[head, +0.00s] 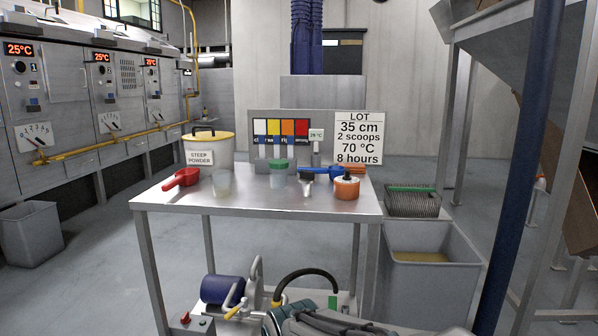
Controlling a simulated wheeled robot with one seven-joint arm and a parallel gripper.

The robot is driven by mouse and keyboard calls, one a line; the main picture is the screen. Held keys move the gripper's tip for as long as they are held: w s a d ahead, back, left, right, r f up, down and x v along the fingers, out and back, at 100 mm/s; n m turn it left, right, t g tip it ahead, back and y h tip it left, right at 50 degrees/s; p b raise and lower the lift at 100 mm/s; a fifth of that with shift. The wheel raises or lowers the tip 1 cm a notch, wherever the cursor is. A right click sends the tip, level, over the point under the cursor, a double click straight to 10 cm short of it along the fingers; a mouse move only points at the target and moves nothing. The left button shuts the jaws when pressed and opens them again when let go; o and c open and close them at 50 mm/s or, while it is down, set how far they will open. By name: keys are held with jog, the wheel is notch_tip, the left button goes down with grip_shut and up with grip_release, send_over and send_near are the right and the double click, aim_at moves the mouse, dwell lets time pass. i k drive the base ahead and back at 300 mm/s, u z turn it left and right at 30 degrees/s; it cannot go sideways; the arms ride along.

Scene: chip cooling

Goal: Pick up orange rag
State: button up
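A small orange piece (354,169) lies at the back right of the steel table (250,203), behind a blue-handled tool (322,172). It may be the orange rag, but it is partly hidden and too small to be sure. An orange, round container with a dark top (346,188) stands in front of it. An orange rectangle (288,127) also hangs on the grey board among white, yellow and red ones; I cannot tell whether it is cloth or card.
The table also holds a steep powder tub (208,150), a red scoop (181,179), a clear beaker (222,183) and a green-topped jar (278,174). Its front is clear. A grey bin (430,275) stands right, near a dark blue post (518,165). Equipment sits on the shelf below.

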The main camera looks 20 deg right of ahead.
aim_at(355, 168)
jog(key=k, duration=0.25)
jog(key=z, duration=1.65)
jog(key=i, duration=1.15)
jog(key=u, duration=0.15)
